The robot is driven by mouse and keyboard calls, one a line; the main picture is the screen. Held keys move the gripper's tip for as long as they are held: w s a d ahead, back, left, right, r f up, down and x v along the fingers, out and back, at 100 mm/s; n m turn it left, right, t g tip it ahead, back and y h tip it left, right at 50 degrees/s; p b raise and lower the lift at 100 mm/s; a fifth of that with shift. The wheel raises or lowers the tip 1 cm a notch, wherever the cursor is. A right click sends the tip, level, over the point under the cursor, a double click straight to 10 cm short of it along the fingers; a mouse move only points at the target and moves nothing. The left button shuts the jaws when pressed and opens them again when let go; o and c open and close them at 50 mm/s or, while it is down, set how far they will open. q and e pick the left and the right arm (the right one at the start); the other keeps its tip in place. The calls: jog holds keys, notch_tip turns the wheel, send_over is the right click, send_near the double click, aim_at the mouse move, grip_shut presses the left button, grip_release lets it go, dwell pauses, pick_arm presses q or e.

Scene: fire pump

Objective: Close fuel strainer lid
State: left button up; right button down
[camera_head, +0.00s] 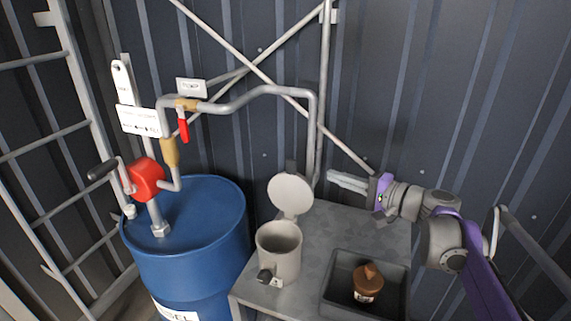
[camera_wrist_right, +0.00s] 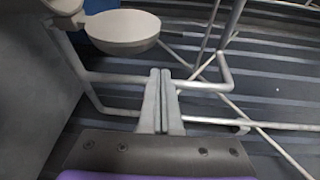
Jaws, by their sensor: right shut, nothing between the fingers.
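The fuel strainer is a beige cylindrical pot (camera_head: 279,253) standing on the grey table beside the blue drum. Its round lid (camera_head: 290,194) is open, standing up at the back of the pot's rim. The lid also shows in the right wrist view (camera_wrist_right: 122,30), at the upper left. My right gripper (camera_head: 332,181) is shut and empty, to the right of the lid and apart from it, with its fingers pointing left. In the right wrist view its two fingers (camera_wrist_right: 162,78) lie together. My left gripper is not in view.
A blue drum (camera_head: 190,225) with a red hand pump (camera_head: 148,178) stands at left. A grey pipe (camera_head: 255,92) runs above and down behind the strainer. A dark tray (camera_head: 340,296) holding a brown object (camera_head: 367,280) sits at the table's front right. The table (camera_head: 345,225) is clear behind the tray.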

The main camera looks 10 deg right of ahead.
aim_at(302, 174)
jog(key=shift+t, duration=0.3)
jog(key=w+a, duration=0.2)
jog(key=w+a+r, duration=0.1)
jog(key=w+a, duration=0.3)
jog(key=a, duration=0.1)
jog(key=shift+r+p, duration=0.25)
jog(key=shift+p, duration=0.1)
jog(key=shift+s+a, duration=0.15)
jog(key=shift+s, duration=0.15)
